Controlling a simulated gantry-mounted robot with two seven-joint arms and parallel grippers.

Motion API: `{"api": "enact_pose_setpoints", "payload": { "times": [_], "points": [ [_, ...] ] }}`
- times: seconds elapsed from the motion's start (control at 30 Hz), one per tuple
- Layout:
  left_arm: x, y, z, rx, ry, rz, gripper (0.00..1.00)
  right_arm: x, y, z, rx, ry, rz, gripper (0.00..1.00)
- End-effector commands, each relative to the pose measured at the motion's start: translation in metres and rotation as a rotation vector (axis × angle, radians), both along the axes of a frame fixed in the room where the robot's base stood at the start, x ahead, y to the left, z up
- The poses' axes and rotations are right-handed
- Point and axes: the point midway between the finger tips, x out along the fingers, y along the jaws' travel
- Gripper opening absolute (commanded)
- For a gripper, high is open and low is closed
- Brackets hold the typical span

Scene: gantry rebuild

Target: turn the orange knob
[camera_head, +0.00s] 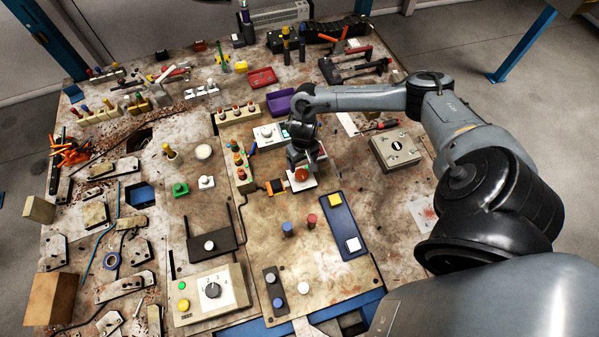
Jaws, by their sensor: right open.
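The orange knob (301,174) is a round orange-red cap on a small white base plate (309,184), near the middle of the worktable. My right gripper (304,163) points down just behind and over the knob, with its fingers open. It partly covers the knob's far side. I cannot tell whether a finger touches the knob. My left gripper does not show.
A blue tray (337,218) with yellow and white blocks is to the front right. A beige control box (208,294) is front left. A metal box (396,148) stands to the right.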

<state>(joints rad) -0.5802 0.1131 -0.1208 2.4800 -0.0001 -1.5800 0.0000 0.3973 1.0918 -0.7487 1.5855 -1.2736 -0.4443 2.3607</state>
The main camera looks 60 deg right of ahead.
Motion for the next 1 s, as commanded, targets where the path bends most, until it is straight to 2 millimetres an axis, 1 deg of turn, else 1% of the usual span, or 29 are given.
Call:
{"api": "enact_pose_setpoints", "payload": {
  "times": [0.03, 0.2, 0.43, 0.63, 0.93, 0.97, 1.0],
  "points": [
    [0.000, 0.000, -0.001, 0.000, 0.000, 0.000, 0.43, 0.000, 0.001, -0.010, 0.002, 0.002, -0.001, 0.76],
    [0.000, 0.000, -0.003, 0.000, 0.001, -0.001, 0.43, 0.000, 0.002, -0.038, 0.003, 0.001, 0.000, 0.76],
    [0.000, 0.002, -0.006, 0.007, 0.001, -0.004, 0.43, 0.001, 0.001, -0.067, 0.002, -0.001, 0.001, 0.76],
    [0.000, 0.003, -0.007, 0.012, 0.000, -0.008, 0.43, 0.001, 0.001, -0.078, 0.001, -0.003, 0.002, 0.76],
    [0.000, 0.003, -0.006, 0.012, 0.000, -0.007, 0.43, 0.001, 0.001, -0.079, 0.001, -0.003, 0.003, 0.76],
    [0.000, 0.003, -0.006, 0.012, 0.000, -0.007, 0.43, 0.001, 0.001, -0.079, 0.001, -0.003, 0.003, 0.73],
    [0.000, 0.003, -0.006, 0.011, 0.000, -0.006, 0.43, 0.001, 0.001, -0.079, 0.001, -0.003, 0.003, 0.67]
  ]
}}
